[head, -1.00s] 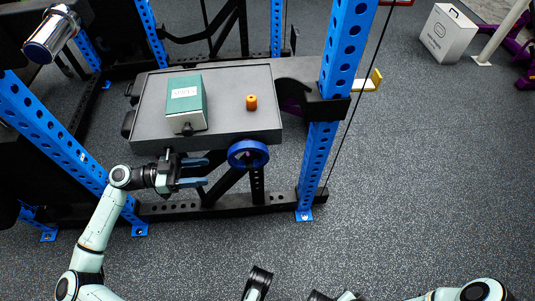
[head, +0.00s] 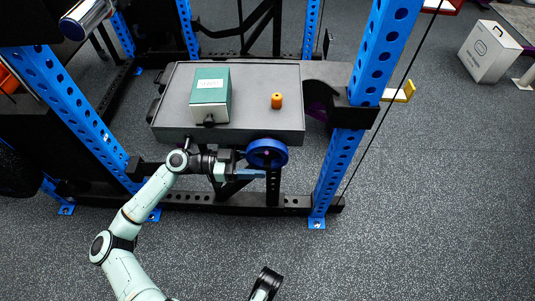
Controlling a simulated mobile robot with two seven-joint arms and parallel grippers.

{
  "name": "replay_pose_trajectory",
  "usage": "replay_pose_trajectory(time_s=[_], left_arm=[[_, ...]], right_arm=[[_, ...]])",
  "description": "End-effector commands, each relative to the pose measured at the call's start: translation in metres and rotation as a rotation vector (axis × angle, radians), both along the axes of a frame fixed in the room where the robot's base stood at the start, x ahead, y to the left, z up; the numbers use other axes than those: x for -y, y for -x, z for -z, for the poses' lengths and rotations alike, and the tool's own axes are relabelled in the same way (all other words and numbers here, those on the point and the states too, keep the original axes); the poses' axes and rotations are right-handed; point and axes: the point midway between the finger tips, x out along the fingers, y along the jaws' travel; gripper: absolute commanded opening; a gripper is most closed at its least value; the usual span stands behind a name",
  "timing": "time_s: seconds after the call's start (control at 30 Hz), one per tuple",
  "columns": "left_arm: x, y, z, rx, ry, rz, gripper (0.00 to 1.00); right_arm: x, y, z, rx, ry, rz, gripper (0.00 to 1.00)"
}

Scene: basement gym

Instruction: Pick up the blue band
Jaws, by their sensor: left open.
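The blue band (head: 267,153) is a thick ring at the front edge of the grey tray-like table (head: 257,115), right of its middle. What bears the band is not clear. My left gripper (head: 257,166) is just left of and slightly below the band, with its fingers pointing right. Its jaws are open and nothing shows between them. The lower finger reaches under the band's lower left side; the upper finger is hard to make out against the band. I cannot tell whether they touch.
A green and white box (head: 210,95) and a small orange cylinder (head: 277,101) stand on the table. A blue rack post (head: 350,140) rises right of the table, another (head: 75,110) at the left. A white box (head: 490,51) stands far right. The floor in front is open.

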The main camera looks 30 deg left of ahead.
Motion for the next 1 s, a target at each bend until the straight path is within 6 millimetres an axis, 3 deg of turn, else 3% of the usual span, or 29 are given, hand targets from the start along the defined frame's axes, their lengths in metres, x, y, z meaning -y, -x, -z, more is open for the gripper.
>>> replay_pose_trajectory(time_s=[0.2,0.47,0.63,1.0], left_arm=[[0.022,-0.015,0.000,-0.001,0.001,0.000,0.55],[0.023,-0.016,0.000,-0.002,0.000,-0.002,0.55],[0.023,-0.016,0.000,-0.002,0.001,-0.001,0.00],[0.023,-0.016,-0.003,-0.001,0.001,-0.001,0.00]], right_arm=[[0.002,0.009,0.009,-0.029,0.000,0.002,0.00],[0.002,0.009,0.009,-0.032,-0.001,0.003,0.00],[0.002,0.009,0.009,-0.031,-0.001,0.003,0.00],[0.001,0.008,0.007,-0.025,0.000,0.002,0.00]])
